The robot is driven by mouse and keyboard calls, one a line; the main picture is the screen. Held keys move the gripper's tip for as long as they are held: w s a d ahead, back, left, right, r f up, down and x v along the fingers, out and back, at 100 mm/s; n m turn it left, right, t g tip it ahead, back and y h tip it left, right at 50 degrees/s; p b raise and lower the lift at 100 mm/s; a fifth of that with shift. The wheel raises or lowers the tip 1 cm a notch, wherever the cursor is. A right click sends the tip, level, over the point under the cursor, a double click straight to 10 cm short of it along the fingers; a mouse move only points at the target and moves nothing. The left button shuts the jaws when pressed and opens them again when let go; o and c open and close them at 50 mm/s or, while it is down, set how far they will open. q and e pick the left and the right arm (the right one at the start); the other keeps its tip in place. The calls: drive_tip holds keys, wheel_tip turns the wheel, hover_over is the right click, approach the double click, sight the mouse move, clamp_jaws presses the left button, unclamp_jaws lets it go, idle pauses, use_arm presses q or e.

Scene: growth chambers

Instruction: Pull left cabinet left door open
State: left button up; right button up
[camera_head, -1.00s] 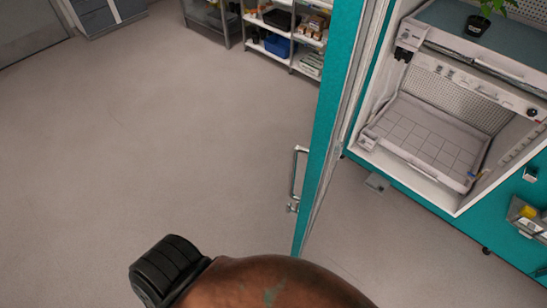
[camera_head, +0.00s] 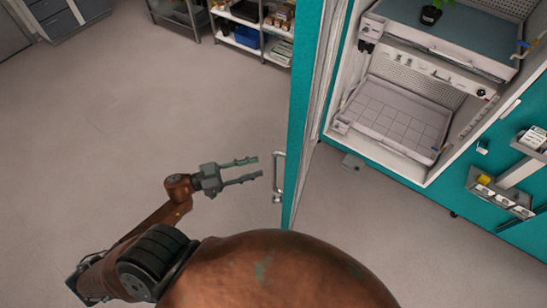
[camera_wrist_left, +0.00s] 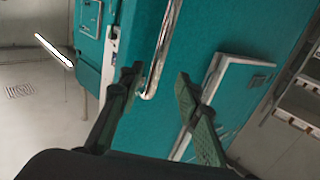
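The teal cabinet door (camera_head: 298,125) stands open, edge-on to the head view, to the left of the cabinet's open interior. Its silver bar handle (camera_head: 278,178) is on the door's left-facing side, low in the picture. My left gripper (camera_head: 259,167) is open and empty, its fingers pointing right at the handle, with the tips just left of it. In the left wrist view the handle (camera_wrist_left: 164,48) runs down the teal door, and its lower end shows between the two spread fingers (camera_wrist_left: 157,75). No grip on it is visible. My right gripper is not in view.
The cabinet holds a shelf with a potted plant (camera_head: 431,14) and a gridded tray (camera_head: 395,115) below. A teal lower front with small holders (camera_head: 500,195) is at the right. Shelving (camera_head: 240,35) stands at the back. The floor (camera_head: 130,100) left of the door is clear.

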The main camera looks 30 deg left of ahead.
sight(274, 162)
use_arm(q)
drive_tip(key=p+x, duration=0.1)
drive_tip(key=x, duration=0.2)
drive_tip(key=p+x, duration=0.1)
drive_tip(key=x, duration=0.3)
drive_tip(key=shift+w+d+r, duration=0.15)
drive_tip(key=shift+d+r, duration=0.05)
drive_tip(key=shift+d, duration=0.1)
clamp_jaws()
idle(0.4)
